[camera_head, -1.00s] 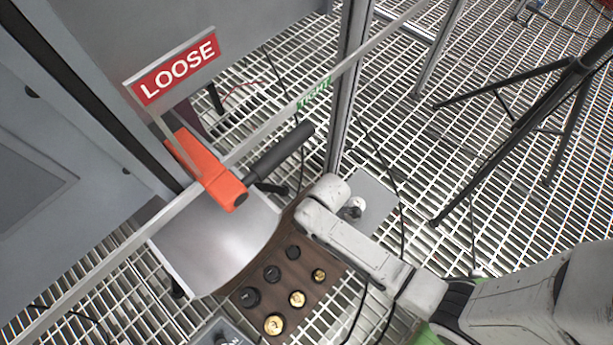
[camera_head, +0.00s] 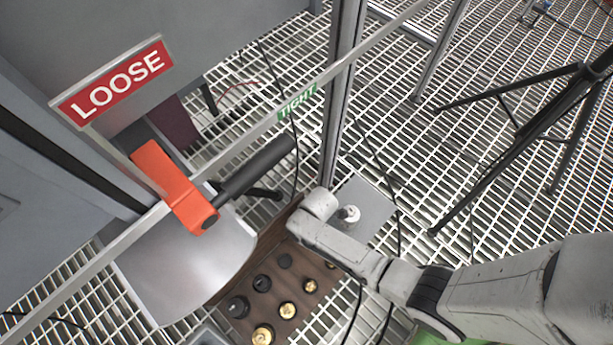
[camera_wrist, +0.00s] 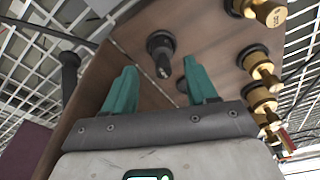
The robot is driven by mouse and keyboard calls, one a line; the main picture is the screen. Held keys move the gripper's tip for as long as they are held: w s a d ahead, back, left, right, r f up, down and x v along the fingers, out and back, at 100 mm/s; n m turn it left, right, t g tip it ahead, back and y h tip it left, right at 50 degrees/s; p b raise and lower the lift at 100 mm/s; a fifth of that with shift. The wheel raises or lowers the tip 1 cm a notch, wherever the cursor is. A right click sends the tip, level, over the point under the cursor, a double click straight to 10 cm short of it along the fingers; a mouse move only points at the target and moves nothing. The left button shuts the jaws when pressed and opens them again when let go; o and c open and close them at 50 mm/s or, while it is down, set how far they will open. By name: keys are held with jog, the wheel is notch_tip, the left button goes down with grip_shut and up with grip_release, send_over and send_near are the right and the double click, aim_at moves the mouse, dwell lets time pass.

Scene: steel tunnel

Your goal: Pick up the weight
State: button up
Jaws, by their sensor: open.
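Several weights stand on a brown board (camera_head: 270,240) in the head view, a dark row beside a brass row. Dark weights include one (camera_head: 239,306) at the near end and one (camera_head: 285,261) farther along; a brass weight (camera_head: 287,310) is to their right. In the wrist view, my gripper (camera_wrist: 162,78) has two teal fingers, spread apart with nothing held. A dark weight (camera_wrist: 161,50) appears beyond the gap between the fingertips. Another dark weight is partly hidden by the right finger. Brass weights (camera_wrist: 258,60) line the right side. My gripper's fingers are hidden in the head view.
An orange lever (camera_head: 172,185) with a black handle (camera_head: 258,165) stands left of the board, near a red LOOSE sign (camera_head: 115,82) and a slanting rail (camera_head: 235,133). A metal post (camera_head: 343,100) rises behind. A black tripod (camera_head: 530,165) stands right. Open grating (camera_head: 400,130) lies between.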

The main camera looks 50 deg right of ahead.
jog(key=f+b, duration=0.2)
jog(key=f, duration=0.2)
jog(key=shift+a+f+b, duration=0.3)
jog(key=shift+a+b, duration=0.1)
jog(key=shift+r, duration=0.1)
jog(key=shift+s, duration=0.1)
grip_shut()
